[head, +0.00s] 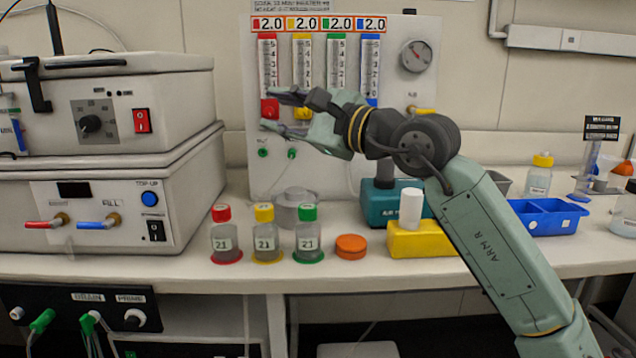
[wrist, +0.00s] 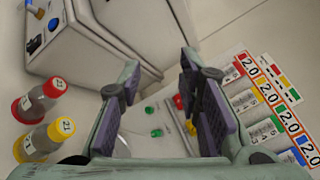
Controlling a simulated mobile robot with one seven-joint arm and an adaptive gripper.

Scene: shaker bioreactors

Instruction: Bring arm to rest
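My arm (head: 495,245) rises from the lower right of the head view and bends left at its elbow above the bench. My gripper (head: 268,108) is in front of the lower part of the flowmeter panel (head: 262,180), its fingers pointing left. In the wrist view, the two finger pads of my gripper (wrist: 160,85) stand wide apart with nothing between them. The gripper is open and empty. It hides part of the red and yellow knobs in the head view; whether it touches the panel I cannot tell.
Bottles with red (head: 222,240), yellow (head: 265,240) and green (head: 308,240) caps stand on the bench below the gripper. An orange lid (head: 350,246) lies beside them. A shaker bioreactor (head: 150,190) stands left. A yellow block (head: 425,240) and blue tray (head: 548,217) are right.

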